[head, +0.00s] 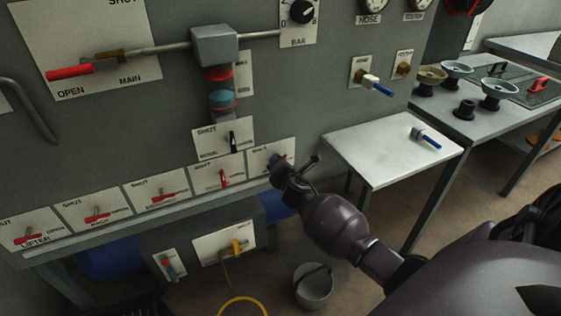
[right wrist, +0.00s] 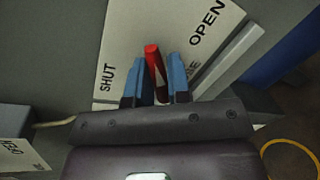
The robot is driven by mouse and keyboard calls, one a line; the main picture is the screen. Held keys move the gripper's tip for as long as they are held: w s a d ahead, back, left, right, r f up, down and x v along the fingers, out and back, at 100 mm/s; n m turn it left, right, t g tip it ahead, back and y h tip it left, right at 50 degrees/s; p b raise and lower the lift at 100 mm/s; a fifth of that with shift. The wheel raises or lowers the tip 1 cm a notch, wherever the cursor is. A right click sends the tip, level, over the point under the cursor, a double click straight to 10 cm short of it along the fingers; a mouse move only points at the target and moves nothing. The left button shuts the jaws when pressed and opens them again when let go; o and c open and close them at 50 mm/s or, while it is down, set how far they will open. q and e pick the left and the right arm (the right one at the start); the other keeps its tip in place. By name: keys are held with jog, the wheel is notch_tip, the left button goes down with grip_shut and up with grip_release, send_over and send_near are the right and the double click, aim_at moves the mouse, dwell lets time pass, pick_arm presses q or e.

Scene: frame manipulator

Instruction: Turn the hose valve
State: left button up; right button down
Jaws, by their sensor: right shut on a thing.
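The hose valve's red handle (right wrist: 152,58) stands out from a white plate (right wrist: 140,30) marked SHUT and OPEN in the right wrist view. The rest of the plate's label is mostly hidden. My right gripper (right wrist: 160,74) has its blue fingers on both sides of this handle and is shut on it. The handle points between the SHUT and OPEN words. In the head view my right gripper (head: 281,161) is at the rightmost plate (head: 259,156) of the lower row and hides its handle. My left gripper is not in view.
Several similar red-handled valves, such as one marked LIFTER (head: 32,238), line the row to the left. A white side table (head: 375,150) with a loose blue-handled valve (head: 426,138) stands right of the panel. A bucket (head: 314,286) and a yellow hose (head: 243,303) are below.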

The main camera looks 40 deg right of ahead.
jog(key=m+y+p, duration=0.1)
jog(key=m, duration=0.2)
jog(key=shift+m, duration=0.4)
jog(key=shift+m+y+p, duration=0.4)
jog(key=shift+m, duration=0.7)
jog(key=shift+f, duration=0.1)
jog(key=c, duration=1.1)
grip_release()
